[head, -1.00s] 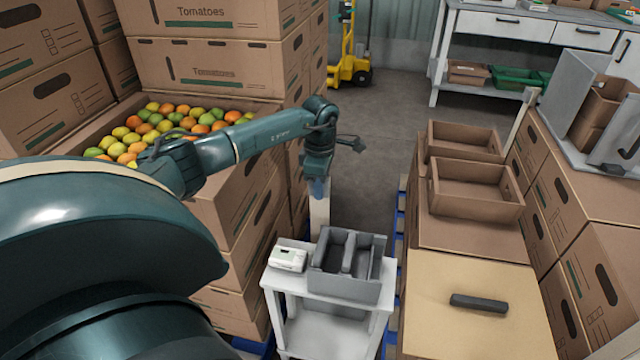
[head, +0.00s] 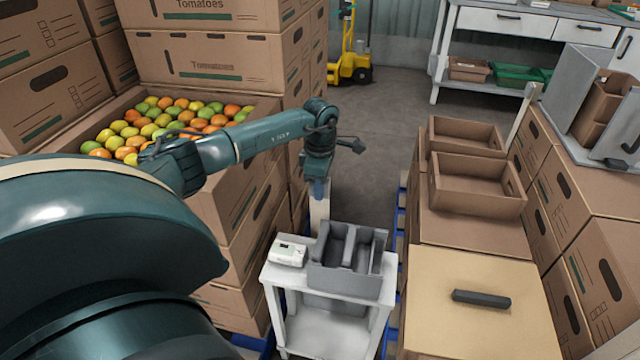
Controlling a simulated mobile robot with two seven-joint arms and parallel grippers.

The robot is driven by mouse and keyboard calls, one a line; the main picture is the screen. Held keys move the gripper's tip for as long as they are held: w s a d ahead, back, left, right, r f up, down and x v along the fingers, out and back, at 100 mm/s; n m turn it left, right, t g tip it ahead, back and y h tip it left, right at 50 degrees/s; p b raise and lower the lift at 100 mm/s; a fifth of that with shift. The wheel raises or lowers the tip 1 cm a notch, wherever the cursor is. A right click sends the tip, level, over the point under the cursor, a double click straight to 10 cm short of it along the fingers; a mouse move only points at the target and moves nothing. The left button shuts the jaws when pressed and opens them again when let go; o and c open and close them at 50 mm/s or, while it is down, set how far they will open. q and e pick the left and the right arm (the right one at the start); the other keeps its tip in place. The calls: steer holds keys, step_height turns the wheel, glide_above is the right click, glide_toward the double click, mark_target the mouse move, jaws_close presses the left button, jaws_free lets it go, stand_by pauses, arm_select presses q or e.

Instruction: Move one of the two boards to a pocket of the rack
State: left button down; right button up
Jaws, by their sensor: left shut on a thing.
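My left gripper (head: 318,187) points down beyond the small white stand and is shut on a narrow pale board (head: 319,212). The board hangs upright below the jaws; its lower end is hidden behind the rack. The grey rack (head: 343,281) has upright dividers and open pockets and stands on the white stand (head: 283,276). The held board is behind the rack's left end in the picture; I cannot tell the gap between them. I cannot pick out the second board for certain. My right gripper is not in view.
A white device (head: 287,253) sits left of the rack. A tan panel (head: 440,285) with a dark grey bar (head: 481,299) lies to the right, below open cardboard trays (head: 470,205). Stacked tomato boxes (head: 235,60) stand at left. Open floor (head: 385,120) lies behind the stand.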

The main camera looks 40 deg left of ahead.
arm_select(q)
steer(key=shift+f+b, duration=0.5)
steer(key=shift+f, duration=0.3)
steer(key=c, duration=1.2)
jaws_free()
steer(key=shift+c, duration=0.2)
